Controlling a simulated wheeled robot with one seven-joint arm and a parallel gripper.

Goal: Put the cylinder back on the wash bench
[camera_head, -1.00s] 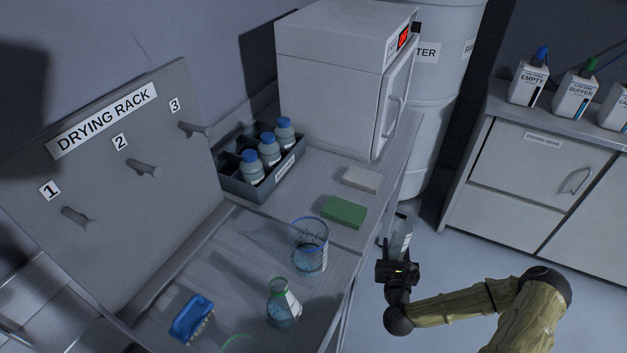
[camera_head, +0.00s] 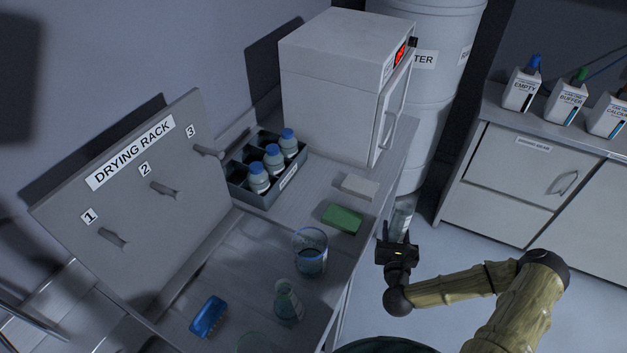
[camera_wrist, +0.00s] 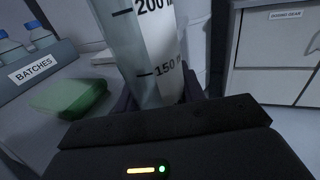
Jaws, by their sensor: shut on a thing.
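My gripper (camera_head: 398,243) is shut on a clear graduated cylinder (camera_head: 402,219), just off the right edge of the bench. In the wrist view the cylinder (camera_wrist: 148,45) stands between the jaws, with 150 and 200 marks showing. Its top and base are out of that view. The wash bench (camera_head: 262,295) carries a beaker (camera_head: 310,258), a conical flask (camera_head: 288,303), a blue brush (camera_head: 208,317) and a green sponge (camera_head: 342,218). The drying rack (camera_head: 140,215) has three empty pegs at the left.
A crate of blue-capped bottles (camera_head: 254,198) and a white oven (camera_head: 335,110) stand at the bench's back. A pale block (camera_head: 360,187) lies beside the sponge. Cabinets (camera_head: 510,178) with labelled bottles stand at right. Some bench surface left of the beaker is clear.

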